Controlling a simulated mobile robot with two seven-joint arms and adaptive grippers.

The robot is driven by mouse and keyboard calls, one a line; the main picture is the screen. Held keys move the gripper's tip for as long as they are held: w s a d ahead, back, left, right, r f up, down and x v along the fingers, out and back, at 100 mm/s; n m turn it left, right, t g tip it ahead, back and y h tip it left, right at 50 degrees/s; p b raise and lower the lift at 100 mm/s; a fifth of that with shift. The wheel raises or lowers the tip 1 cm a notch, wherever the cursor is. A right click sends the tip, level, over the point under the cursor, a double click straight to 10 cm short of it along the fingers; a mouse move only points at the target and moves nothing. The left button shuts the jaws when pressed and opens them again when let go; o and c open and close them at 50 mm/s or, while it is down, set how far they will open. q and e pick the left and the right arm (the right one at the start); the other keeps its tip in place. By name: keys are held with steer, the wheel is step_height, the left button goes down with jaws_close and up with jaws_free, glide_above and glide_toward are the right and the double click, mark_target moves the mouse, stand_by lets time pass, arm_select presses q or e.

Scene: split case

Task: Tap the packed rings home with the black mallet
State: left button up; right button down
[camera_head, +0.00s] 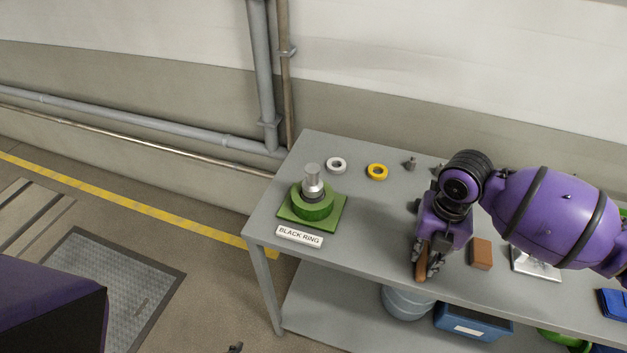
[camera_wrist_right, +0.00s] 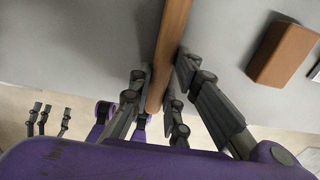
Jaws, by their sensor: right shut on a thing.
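My right gripper (camera_head: 430,262) is shut on a brown wooden handle (camera_head: 423,274) at the table's front edge. The handle also shows between the fingers in the wrist view (camera_wrist_right: 168,50); the mallet's head is not visible in either view. A green round housing (camera_head: 313,209) stands on a green square plate at the left of the table, well left of my right gripper. A silver stepped post (camera_head: 313,179) rises from it, with a dark ring (camera_head: 304,194) around its base. My left gripper (camera_wrist_right: 48,120) appears at the left of the wrist view, fingers apart and empty.
A label reading BLACK RING (camera_head: 299,237) lies before the plate. A silver ring (camera_head: 336,165), a yellow ring (camera_head: 377,172) and a small grey part (camera_head: 411,163) lie behind. A brown block (camera_head: 481,254) is right of my gripper. Bare table separates plate and gripper.

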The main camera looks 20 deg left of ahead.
arm_select(q)
steer(key=shift+w+r, duration=0.15)
arm_select(e)
steer(key=shift+r, duration=0.1)
steer(key=shift+w+r+p, duration=0.1)
steer(key=shift+r+p, duration=1.3)
steer(key=shift+r, duration=1.65)
arm_select(q)
steer(key=w+r+t, duration=0.1)
steer(key=w+r, duration=0.3)
steer(key=r, duration=0.1)
steer(key=shift+f, duration=0.1)
arm_select(e)
steer(key=shift+f, duration=0.15)
